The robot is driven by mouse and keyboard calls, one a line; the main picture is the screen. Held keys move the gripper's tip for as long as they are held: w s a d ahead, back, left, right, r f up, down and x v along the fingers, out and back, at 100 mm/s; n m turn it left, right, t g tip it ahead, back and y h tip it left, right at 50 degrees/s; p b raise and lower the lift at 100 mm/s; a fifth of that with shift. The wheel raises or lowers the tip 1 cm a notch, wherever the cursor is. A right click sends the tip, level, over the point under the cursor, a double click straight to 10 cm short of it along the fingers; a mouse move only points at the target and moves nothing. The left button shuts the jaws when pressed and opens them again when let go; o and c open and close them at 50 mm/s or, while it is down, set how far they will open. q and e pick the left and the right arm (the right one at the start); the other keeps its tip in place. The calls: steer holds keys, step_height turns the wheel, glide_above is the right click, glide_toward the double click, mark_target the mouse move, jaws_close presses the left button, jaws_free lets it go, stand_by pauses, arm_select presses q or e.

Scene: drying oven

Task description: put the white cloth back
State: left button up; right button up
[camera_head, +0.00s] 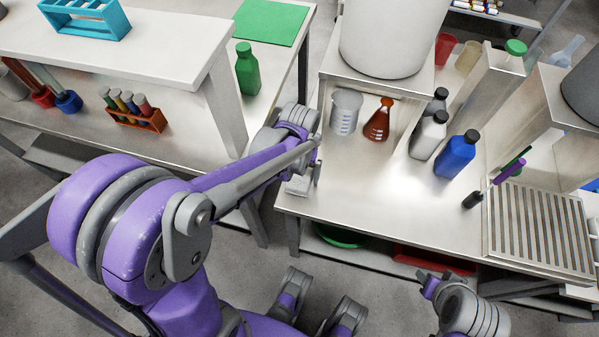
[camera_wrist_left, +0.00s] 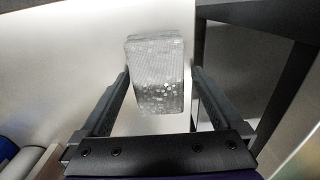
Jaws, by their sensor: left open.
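The white cloth appears to be the folded, pale grey-white piece (camera_wrist_left: 157,75) between my left gripper's fingers in the left wrist view. Its nearer half looks darker and speckled. My left gripper (camera_head: 304,184) is at the left edge of the steel table in the head view; in the left wrist view its open fingers (camera_wrist_left: 159,100) stand on either side of the cloth. I cannot tell whether they touch it. In the head view a small pale patch of it (camera_head: 297,188) shows by the gripper. My right gripper (camera_head: 433,284) is partly visible low at the right; its jaws are unclear.
The steel table (camera_head: 365,205) has clear room at its front middle. A slatted rack (camera_head: 540,229) is at right. A gap separates the left bench (camera_head: 190,145).

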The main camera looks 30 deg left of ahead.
mark_target(299, 174)
arm_select(q)
step_height(299, 174, up, 12)
steer(key=f+p, duration=0.1)
steer(key=p, duration=0.1)
steer(key=s+d+f+m+t, duration=0.2)
steer(key=s+t, duration=0.3)
steer(key=s, duration=0.6)
steer(key=shift+s+d+m, duration=0.3)
steer(key=shift+d, duration=0.35)
step_height(299, 174, up, 9)
steer(key=w+p, duration=0.1)
steer(key=p, duration=0.7)
steer(key=shift+w, duration=0.2)
steer(key=shift+f, duration=0.1)
